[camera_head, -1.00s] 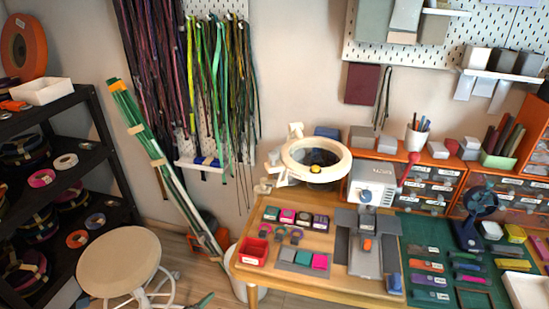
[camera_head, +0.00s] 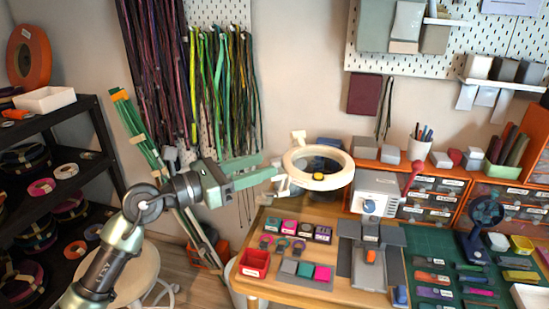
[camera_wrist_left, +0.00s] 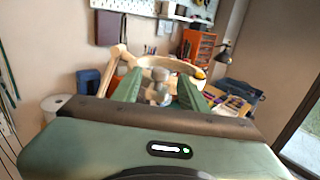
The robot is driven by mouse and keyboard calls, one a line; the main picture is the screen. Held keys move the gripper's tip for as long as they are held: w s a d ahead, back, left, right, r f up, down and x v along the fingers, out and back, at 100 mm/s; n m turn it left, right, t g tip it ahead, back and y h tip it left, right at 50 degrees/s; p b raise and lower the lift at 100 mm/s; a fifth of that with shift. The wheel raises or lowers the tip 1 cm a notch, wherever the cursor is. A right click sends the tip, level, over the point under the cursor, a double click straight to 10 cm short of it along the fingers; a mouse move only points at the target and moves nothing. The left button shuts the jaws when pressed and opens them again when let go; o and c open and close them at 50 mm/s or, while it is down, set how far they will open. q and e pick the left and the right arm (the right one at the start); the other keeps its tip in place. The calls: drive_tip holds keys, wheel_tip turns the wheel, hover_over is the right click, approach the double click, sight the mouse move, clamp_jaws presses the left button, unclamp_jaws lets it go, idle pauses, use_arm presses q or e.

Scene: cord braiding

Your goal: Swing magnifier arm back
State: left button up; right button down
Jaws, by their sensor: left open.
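The magnifier's cream ring (camera_head: 346,178) hangs over the back left part of the table, its arm joint (camera_head: 298,137) behind it. The ring also shows beyond my fingers in the left wrist view (camera_wrist_left: 185,64), with a pale wooden-looking arm piece (camera_wrist_left: 117,62) to its left. My left gripper (camera_head: 266,168) is open, its green fingers pointing right toward the left side of the magnifier. In the left wrist view the fingers (camera_wrist_left: 160,84) stand apart with magnifier parts seen between them. I cannot tell whether they touch it. My right gripper is not in view.
The wooden table (camera_head: 270,284) holds a red bin (camera_head: 254,263), a grey device (camera_head: 377,185) and a green mat (camera_head: 420,245). Hanging cords (camera_head: 225,90) are behind my left arm. A black shelf (camera_head: 100,125) stands at left, a round stool (camera_head: 140,275) below my arm.

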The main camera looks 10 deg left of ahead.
sight(275, 160)
use_arm(q)
drive_tip(key=shift+p+x, duration=0.6)
drive_tip(key=shift+x, duration=1.7)
clamp_jaws()
